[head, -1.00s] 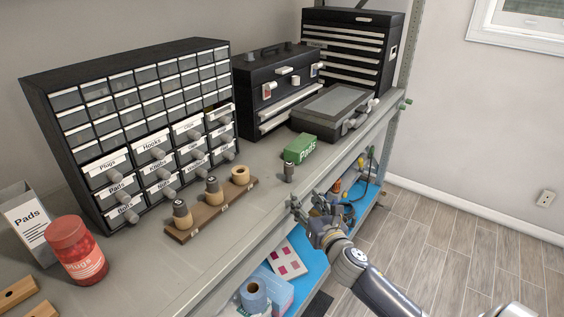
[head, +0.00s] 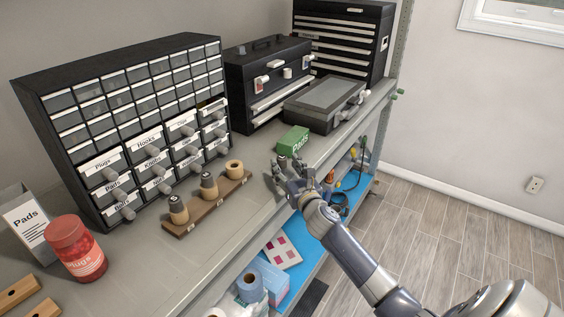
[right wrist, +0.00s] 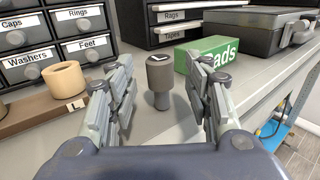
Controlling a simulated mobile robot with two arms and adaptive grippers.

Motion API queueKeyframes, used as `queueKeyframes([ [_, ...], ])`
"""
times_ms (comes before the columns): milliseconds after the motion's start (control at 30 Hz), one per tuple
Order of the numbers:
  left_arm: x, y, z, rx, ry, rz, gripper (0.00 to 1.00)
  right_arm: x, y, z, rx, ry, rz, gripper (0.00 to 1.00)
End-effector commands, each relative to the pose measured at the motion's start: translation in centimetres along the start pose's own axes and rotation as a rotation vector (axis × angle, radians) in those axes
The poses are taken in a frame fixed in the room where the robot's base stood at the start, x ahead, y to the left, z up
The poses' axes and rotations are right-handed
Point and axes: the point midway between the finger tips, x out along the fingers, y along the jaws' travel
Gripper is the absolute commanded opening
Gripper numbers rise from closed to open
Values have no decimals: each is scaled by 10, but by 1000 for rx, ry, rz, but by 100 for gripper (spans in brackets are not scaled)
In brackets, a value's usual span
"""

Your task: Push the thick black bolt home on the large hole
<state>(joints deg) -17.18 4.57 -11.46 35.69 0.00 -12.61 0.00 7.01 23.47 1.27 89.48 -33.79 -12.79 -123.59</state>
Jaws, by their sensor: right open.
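The thick black bolt (right wrist: 160,73) stands upright on the shelf top in the right wrist view, wide dark head up with a pale mark on top, narrower shank down. My right gripper (head: 286,172) is open, with its fingers on either side of the bolt and gaps showing. In the head view the gripper largely hides the bolt. The large hole is in the empty tan ring (head: 234,168) at the right end of a brown wooden board (head: 207,207); this ring (right wrist: 65,78) shows at left in the right wrist view, beside an "L" label. My left gripper is out of view.
Two dark-topped bolts (head: 209,186) sit in the board's other rings. A green Pads box (head: 292,140) is just behind the gripper. A drawer cabinet (head: 130,120) and toolboxes (head: 268,80) line the back. A red jar (head: 75,248) stands front left.

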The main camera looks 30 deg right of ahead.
Motion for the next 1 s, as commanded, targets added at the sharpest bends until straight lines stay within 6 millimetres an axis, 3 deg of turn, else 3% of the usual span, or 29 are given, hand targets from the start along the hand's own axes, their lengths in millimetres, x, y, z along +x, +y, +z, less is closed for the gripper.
queueKeyframes([
  [200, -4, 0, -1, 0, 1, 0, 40, 18, 0, 0, 2, 1, 0, 46],
  [467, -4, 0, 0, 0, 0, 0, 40, 19, 0, 0, 0, 0, 1, 46],
  [667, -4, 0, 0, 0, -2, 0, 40, 19, 0, 0, 0, 0, 0, 3],
  [700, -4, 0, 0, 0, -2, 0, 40, 19, 0, 0, 0, 0, 0, 0],
  [1000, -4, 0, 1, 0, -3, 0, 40, 19, 0, 1, 0, -1, 1, 0],
])
